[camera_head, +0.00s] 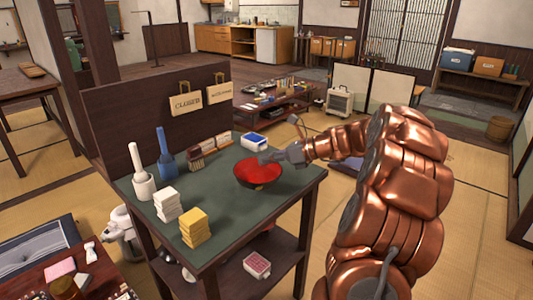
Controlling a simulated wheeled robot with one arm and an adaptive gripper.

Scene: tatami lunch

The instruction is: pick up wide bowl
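My gripper (268,158) reaches in from the right and is at the bowl's far rim. The fingers are small and grey here, and I cannot tell whether they touch the rim or are open or shut. The bowl's far edge is partly hidden by the gripper.
A blue-and-white box (253,140) stands just behind the gripper. White (168,206) and yellow (194,228) stacks, a white-handled holder (142,173) and a blue-handled one (165,155) stand at left. A dark panel (140,118) rises along the back. The table's front right is clear.

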